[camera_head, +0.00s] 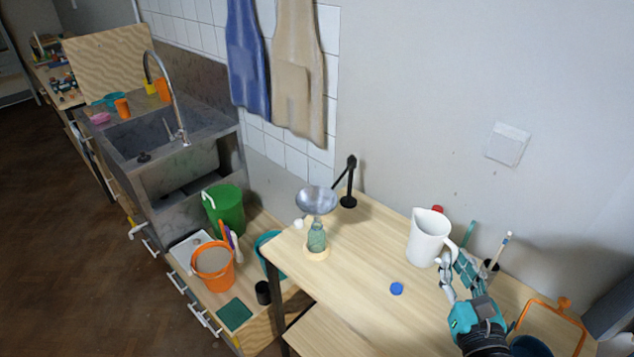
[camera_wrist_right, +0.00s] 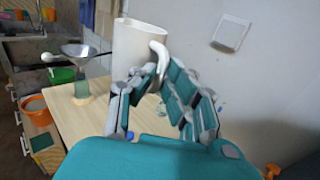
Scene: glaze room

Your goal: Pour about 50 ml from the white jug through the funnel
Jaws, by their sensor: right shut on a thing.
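The white jug (camera_head: 428,238) is upright at the right part of the wooden table, its handle toward my right gripper. My right gripper (camera_head: 455,272) is shut on the jug's handle; the jug (camera_wrist_right: 135,48) also shows in the right wrist view with the fingers (camera_wrist_right: 160,95) around the handle. I cannot tell whether the jug's base touches the table. The metal funnel (camera_head: 316,199) sits in a black stand (camera_head: 349,190) above a greenish glass bottle (camera_head: 316,238). The bottle stands on a round pale wooden disc (camera_head: 317,254). My left gripper is not in view.
A blue cap (camera_head: 397,288) lies on the table (camera_head: 350,275) in front of the jug. A red item (camera_head: 437,209) is behind the jug. An orange frame (camera_head: 552,320) and thin tools (camera_head: 503,247) are at right. The table between jug and bottle is clear.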

